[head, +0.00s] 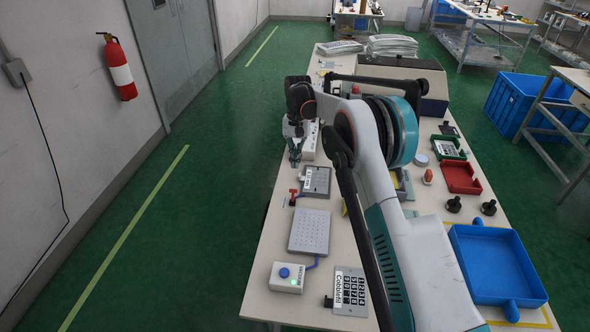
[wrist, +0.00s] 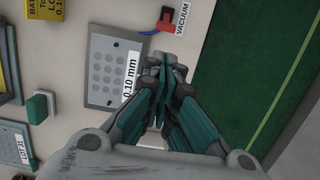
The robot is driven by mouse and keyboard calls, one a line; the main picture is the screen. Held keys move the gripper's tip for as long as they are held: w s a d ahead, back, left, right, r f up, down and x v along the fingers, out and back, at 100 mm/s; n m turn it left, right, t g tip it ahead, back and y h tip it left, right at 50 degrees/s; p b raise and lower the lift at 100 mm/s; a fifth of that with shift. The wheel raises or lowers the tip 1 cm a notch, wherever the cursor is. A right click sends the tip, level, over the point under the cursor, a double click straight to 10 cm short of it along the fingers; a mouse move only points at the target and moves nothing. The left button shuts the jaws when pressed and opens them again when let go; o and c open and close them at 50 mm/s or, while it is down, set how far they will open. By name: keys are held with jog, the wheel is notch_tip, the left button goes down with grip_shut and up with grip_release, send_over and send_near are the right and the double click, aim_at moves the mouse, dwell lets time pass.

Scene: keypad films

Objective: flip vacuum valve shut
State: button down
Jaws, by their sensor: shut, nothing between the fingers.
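The vacuum valve (head: 293,195) is a small red-handled fitting near the left edge of the bench. In the wrist view the red valve (wrist: 167,17) is at the top, with a blue hose (wrist: 150,31) beside it and a white VACUUM label (wrist: 183,18) to its right. I cannot tell which way its handle is set. My gripper (head: 295,162) is shut and empty, above the bench's left edge, farther along the bench than the valve and apart from it. In the wrist view my gripper (wrist: 164,68) shows below the valve.
A grey plate labelled 0.10 mm (wrist: 107,70) lies beside my gripper; it also shows in the head view (head: 318,180). A perforated plate (head: 310,231) and a white button box (head: 288,277) lie nearer. Green floor (wrist: 235,70) lies beyond the bench edge. A blue tray (head: 490,262) is at right.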

aim_at(292, 201)
jog(key=f, duration=0.3)
jog(key=s+f+b, duration=0.1)
jog(key=f, duration=0.2)
jog(key=f+b, duration=0.1)
jog(key=f, duration=0.1)
jog(key=shift+s+a+f, duration=0.15)
jog(key=shift+s+f, duration=0.2)
jog(key=shift+f, duration=0.05)
jog(key=shift+s+a+r+t, duration=0.1)
jog(key=shift+s+r+t, duration=0.3)
jog(key=shift+t, duration=0.4)
jog(key=shift+s+r+t, duration=0.15)
jog(key=shift+t, duration=0.25)
jog(key=shift+s+a+r+t+h, duration=0.1)
jog(key=shift+s+r+t+h, duration=0.1)
jog(key=shift+s+t, duration=0.25)
jog(key=shift+s+a+r+t+h, duration=0.15)
jog(key=shift+s+t+h, duration=0.1)
jog(key=shift+t, duration=0.3)
jog(key=s+t+b, duration=0.2)
jog(key=t, duration=0.1)
jog(key=s+t+h+b, duration=0.1)
jog(key=t, duration=0.1)
jog(key=shift+s+a+r, duration=0.1)
jog(key=shift+a+r, duration=0.15)
jog(key=shift+r, duration=0.1)
jog(key=shift+s, duration=0.15)
jog(key=shift+r, duration=0.3)
